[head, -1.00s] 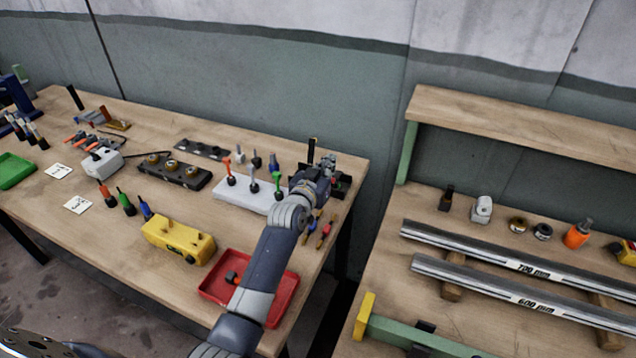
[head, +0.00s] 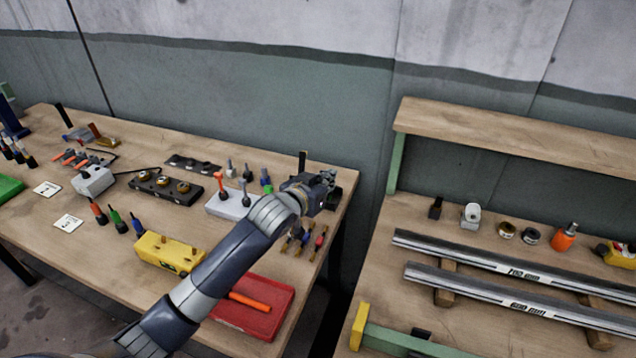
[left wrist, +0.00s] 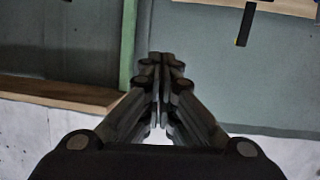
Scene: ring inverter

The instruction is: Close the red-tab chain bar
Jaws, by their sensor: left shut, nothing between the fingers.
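I cannot make out a chain bar with a red tab in either view. My left gripper (head: 325,183) is over the back right corner of the left workbench (head: 120,245), above or in front of a dark block (head: 333,197). Its fingers also show in the left wrist view (left wrist: 162,62), where they are together with nothing between them. A dark upright post (head: 302,161) stands just behind the gripper. My left arm hides part of the bench. My right gripper is not in view.
Near the arm are a white holder (head: 222,206) with coloured-handle tools, a yellow block (head: 165,252) and a red tray (head: 287,300). Right, across a gap, a second bench (head: 390,275) bears steel bars (head: 480,256) below a wooden shelf (head: 510,147).

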